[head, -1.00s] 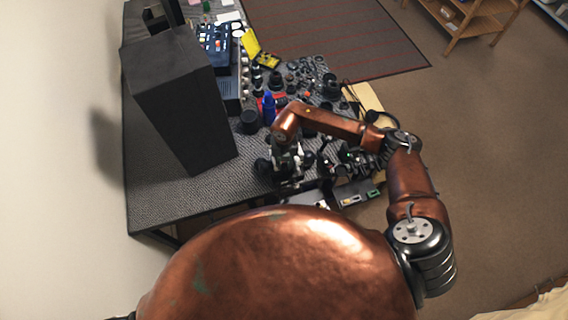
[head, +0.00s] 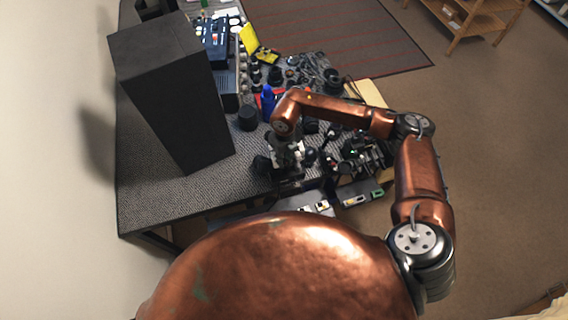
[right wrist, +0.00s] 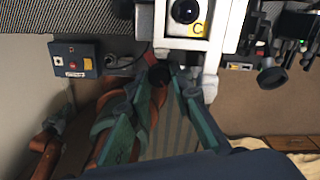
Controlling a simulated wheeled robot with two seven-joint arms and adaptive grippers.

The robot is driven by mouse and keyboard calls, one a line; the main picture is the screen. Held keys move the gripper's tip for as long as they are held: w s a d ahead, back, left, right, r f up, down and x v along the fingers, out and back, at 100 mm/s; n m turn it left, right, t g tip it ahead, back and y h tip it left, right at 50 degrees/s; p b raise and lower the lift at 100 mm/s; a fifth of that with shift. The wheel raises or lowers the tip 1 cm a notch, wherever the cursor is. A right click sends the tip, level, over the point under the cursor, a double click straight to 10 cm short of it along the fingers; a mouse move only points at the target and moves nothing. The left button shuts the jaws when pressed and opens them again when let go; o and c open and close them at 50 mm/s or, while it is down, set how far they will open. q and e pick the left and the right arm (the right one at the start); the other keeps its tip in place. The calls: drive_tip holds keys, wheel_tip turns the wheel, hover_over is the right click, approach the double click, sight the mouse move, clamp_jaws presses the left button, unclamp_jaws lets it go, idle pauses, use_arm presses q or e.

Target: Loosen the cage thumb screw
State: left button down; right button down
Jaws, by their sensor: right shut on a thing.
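In the right wrist view, a white and grey metal cage (right wrist: 212,43) with a round black lens and a yellow label marked C stands at the top. A small dark knob, seemingly the cage thumb screw (right wrist: 160,74), sits at its lower left edge. My right gripper (right wrist: 161,88) has its teal fingers closed around this knob, hiding part of it. In the head view my right gripper (head: 287,158) is small and partly hidden by my arm, at the table's near edge. My left gripper is not in view.
A tall black box (head: 172,95) stands on the left of the grey table (head: 150,185). Lenses and small parts crowd the table beyond my right arm, with a blue bottle (head: 268,103) among them. A blue box with buttons (right wrist: 76,60) shows in the right wrist view.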

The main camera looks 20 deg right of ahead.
sight(285, 161)
drive_tip(key=n+b, duration=0.8)
drive_tip(key=b, duration=0.1)
drive_tip(key=shift+w+f, duration=0.1)
drive_tip(key=shift+f, duration=0.1)
drive_tip(key=shift+r+n+b, duration=0.2)
drive_tip(key=shift+n+b, duration=1.25)
drive_tip(key=shift+n, duration=0.15)
drive_tip(key=c, duration=2)
unclamp_jaws()
drive_tip(key=shift+r, duration=0.15)
wheel_tip(285, 161, up, 12)
drive_tip(key=shift+f, duration=0.1)
